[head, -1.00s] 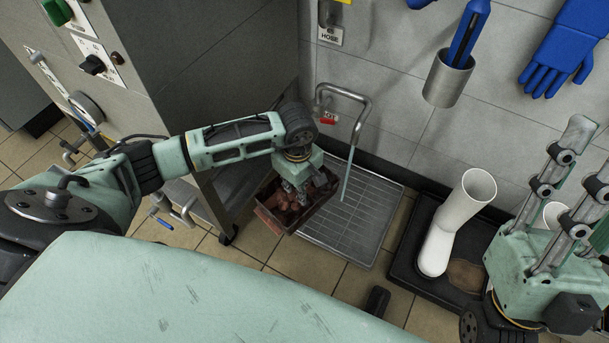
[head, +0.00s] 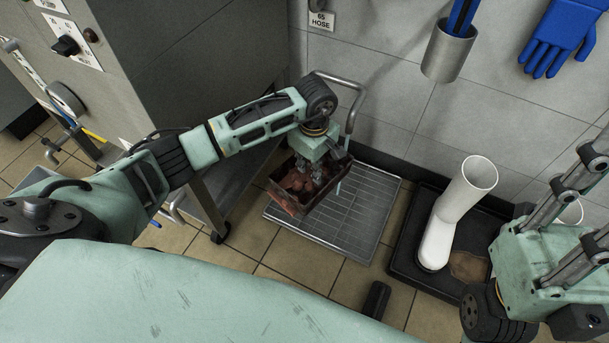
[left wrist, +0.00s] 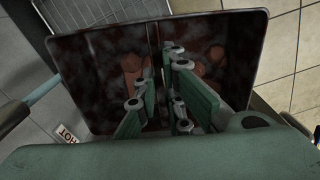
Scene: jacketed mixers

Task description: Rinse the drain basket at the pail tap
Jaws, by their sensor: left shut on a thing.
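The drain basket (head: 283,203) is a dark red-brown open box with reddish lumps inside. My left gripper (head: 318,176) is shut on it and holds it tilted above the floor grate's left part. In the left wrist view the basket (left wrist: 100,60) fills the middle, with the green fingers (left wrist: 160,95) at its inside divider. The pail tap (head: 355,95) is a bent metal pipe on the wall, just behind my left gripper. A thin pale blue-green strand below it is mostly hidden; I cannot tell if it is water. My right gripper (head: 575,205) is open and empty at the right edge.
The metal floor grate (head: 350,230) lies under the basket. A grey cabinet (head: 190,60) stands to the left. A white boot (head: 455,210) stands in a black tray (head: 405,265) to the right.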

